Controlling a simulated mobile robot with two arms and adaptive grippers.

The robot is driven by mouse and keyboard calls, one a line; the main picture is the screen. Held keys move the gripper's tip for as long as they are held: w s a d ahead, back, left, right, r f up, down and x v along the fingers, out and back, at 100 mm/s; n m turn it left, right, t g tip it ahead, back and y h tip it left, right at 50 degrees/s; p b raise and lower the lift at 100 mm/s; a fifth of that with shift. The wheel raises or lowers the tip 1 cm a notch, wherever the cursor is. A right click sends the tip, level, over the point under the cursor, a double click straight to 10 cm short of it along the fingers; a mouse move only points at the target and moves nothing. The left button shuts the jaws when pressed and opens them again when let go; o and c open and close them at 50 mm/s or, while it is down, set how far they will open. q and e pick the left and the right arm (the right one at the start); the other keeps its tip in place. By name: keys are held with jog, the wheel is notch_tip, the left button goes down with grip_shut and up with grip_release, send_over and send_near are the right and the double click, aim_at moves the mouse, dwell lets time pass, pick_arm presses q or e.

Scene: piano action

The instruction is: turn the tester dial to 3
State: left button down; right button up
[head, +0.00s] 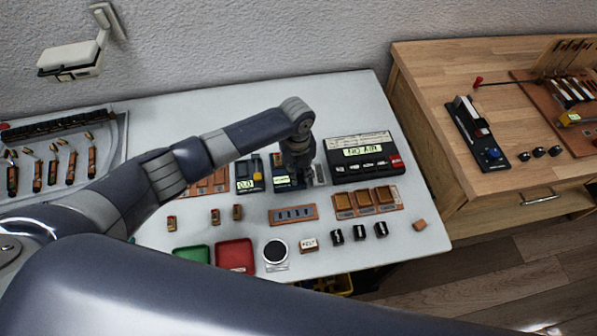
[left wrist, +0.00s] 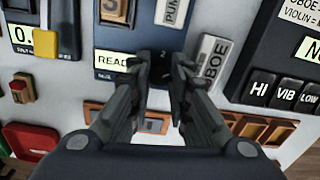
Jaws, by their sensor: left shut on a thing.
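The tester is a dark blue box with a small lit display; it shows in the head view (head: 282,181) and in the left wrist view (left wrist: 118,39), where its display begins with "READ". My left gripper (head: 298,176) points down over the right part of the tester. In the left wrist view its fingers (left wrist: 161,62) are close together around the dial. They hide most of the dial, and I cannot read its setting. A small pale mark, perhaps a 2, shows between the fingertips. My right gripper is not in view.
Red (head: 235,255) and green (head: 192,254) trays lie at the table's front. A wooden bench (head: 440,75) stands at right.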

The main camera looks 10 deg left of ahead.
aim_at(298, 175)
pick_arm(q)
jog(key=shift+w+m, duration=0.1)
jog(key=shift+m, duration=0.4)
jog(key=c, duration=1.5)
grip_release()
jog(key=shift+o, duration=0.3)
notch_tip(298, 175, up, 12)
jog(key=shift+a, duration=0.15)
